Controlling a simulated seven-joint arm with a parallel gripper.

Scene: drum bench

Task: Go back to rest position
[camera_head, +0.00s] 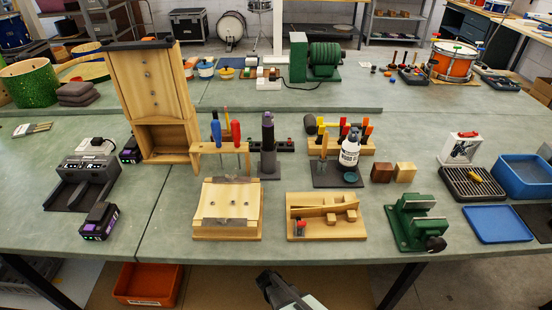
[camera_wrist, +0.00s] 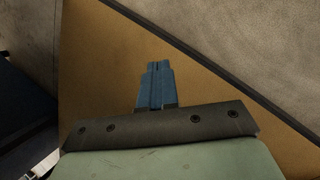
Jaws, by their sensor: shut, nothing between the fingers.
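My gripper shows in the wrist view (camera_wrist: 157,70) with its blue fingers pressed together and nothing between them. Below it in that view are a brown board and grey floor. In the head view, only a dark end part of my arm shows at the bottom centre, in front of the bench's front edge and apart from everything on it. The fingertips cannot be made out there. The green-grey bench (camera_head: 160,225) stands beyond it.
Near the bench's front edge are a wooden block (camera_head: 228,205), a wooden fixture (camera_head: 325,228), a green vise (camera_head: 412,220) and a blue tray (camera_head: 497,224). An orange bin (camera_head: 147,284) sits under the bench at left. The space around my arm in front of the bench looks clear.

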